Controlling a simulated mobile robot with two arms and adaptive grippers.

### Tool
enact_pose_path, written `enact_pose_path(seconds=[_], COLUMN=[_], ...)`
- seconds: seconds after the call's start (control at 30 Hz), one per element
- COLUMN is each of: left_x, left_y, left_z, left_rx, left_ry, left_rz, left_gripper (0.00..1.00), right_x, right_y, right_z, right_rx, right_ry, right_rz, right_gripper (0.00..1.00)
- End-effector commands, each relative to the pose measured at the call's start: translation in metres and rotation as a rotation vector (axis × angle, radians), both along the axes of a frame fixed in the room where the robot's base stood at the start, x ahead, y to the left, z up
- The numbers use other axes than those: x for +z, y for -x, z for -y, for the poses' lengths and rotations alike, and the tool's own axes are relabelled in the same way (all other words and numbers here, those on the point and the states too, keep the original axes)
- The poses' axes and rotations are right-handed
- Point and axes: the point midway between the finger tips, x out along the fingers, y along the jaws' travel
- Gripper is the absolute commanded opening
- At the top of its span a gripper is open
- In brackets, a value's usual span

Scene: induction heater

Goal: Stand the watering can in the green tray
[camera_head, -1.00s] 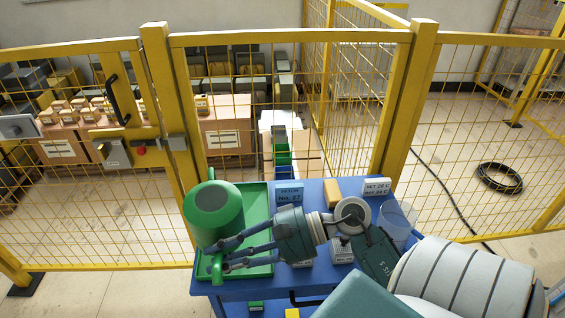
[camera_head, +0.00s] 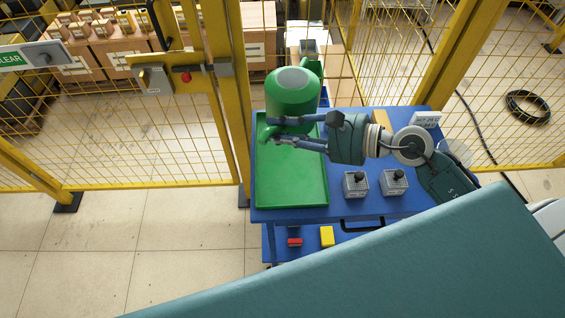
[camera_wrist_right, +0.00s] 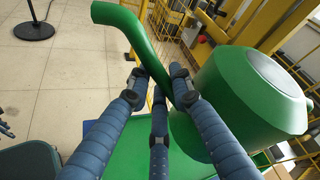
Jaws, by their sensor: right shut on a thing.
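The green watering can (camera_head: 291,97) has a round body with a grey disc facing up. It is over the far end of the green tray (camera_head: 291,188) in the head view; whether it touches the tray is hidden. My right gripper (camera_head: 272,132) comes from the right and is shut on a curved green tube of the can. In the wrist view the fingers (camera_wrist_right: 160,95) close around this tube, with the can's body (camera_wrist_right: 250,95) to the right. The near part of the tray is empty.
The tray lies on the left of a blue cart (camera_head: 345,209). Two small grey boxes with black knobs (camera_head: 356,184) (camera_head: 394,182) stand right of it. A yellow mesh fence (camera_head: 215,130) stands close behind.

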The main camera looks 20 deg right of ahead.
Motion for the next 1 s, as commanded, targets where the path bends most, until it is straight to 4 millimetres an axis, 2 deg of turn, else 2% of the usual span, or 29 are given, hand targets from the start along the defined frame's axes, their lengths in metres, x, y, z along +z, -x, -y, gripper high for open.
enact_pose_path(seconds=[0.17,0.4,0.57,0.67,0.9,1.0], left_x=[0.002,0.005,0.006,0.006,0.005,0.005], left_y=[-0.002,-0.028,-0.030,-0.027,-0.017,-0.015], left_z=[0.000,-0.004,-0.005,-0.005,-0.006,-0.007], left_rx=[-0.002,-0.001,0.001,0.001,0.001,0.001], left_ry=[0.001,-0.004,-0.004,-0.005,-0.006,-0.007], left_rz=[0.003,0.041,0.044,0.039,0.024,0.021], left_gripper=[0.40,0.40,0.40,0.40,0.40,0.40], right_x=[-0.042,-0.095,-0.113,-0.118,-0.148,-0.154], right_y=[-0.001,-0.002,-0.002,-0.002,-0.002,-0.002], right_z=[0.000,0.000,0.000,0.000,0.000,0.000], right_rx=[-0.005,-0.004,-0.002,-0.002,-0.003,-0.002], right_ry=[-0.005,-0.003,-0.001,0.000,-0.001,0.000], right_rz=[0.002,0.005,0.008,0.010,0.008,0.010], right_gripper=[0.00,0.00,0.00,0.00,0.00,0.00])
